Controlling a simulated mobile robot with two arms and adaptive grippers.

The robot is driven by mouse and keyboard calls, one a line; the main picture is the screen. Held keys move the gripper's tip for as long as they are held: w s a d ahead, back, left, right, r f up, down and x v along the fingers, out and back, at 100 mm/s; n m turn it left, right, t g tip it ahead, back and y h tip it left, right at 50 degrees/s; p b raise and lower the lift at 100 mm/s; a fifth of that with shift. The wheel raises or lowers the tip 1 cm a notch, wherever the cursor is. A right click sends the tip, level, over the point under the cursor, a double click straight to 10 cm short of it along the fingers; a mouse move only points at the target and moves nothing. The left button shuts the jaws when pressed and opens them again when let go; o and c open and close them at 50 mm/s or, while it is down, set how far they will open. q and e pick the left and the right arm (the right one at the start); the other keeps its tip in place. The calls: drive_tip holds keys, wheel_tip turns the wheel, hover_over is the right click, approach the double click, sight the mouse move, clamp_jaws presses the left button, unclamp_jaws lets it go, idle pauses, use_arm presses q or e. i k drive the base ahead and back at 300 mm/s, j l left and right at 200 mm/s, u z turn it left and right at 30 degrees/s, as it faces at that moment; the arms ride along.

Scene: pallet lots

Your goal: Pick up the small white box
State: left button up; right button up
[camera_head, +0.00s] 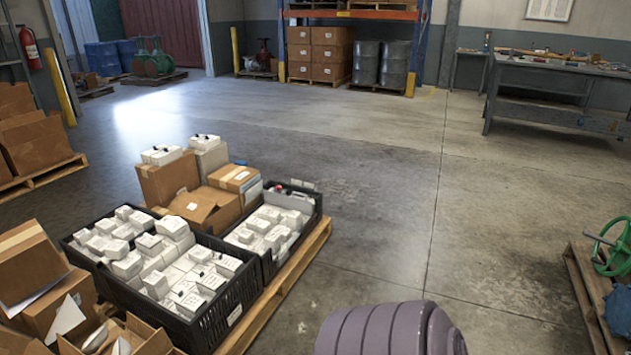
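Several small white boxes (160,284) fill a large black crate (214,325) on a wooden pallet at the lower left; I cannot tell which one the task means. More white boxes (266,224) sit in a second black crate (312,222) beside it. Others lie on top of cardboard boxes behind the crates. Neither of my grippers is in view. A ribbed grey-purple part, likely of my own arm, shows at the bottom centre, to the right of the pallet.
The pallet (300,272) also carries cardboard boxes (168,180). Open cardboard boxes (38,268) stand at the lower left. Another pallet (588,300) with a green wheel (612,250) is at the right edge. The concrete floor between is clear, up to a workbench (545,80) and rack behind.

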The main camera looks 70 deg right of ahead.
sight(246, 237)
drive_tip(key=l+z, duration=0.35)
drive_tip(key=i+l+z, duration=0.15)
drive_tip(key=l+z, duration=0.2)
drive_tip(key=i+l+z, duration=0.1)
drive_tip(key=l+z, duration=0.25)
drive_tip(key=i+l, duration=0.2)
drive_tip(key=l, duration=0.2)
drive_tip(key=i+l+z, duration=0.1)
drive_tip(key=l, duration=0.35)
drive_tip(key=i+l, duration=0.35)
drive_tip(key=l+z, duration=0.05)
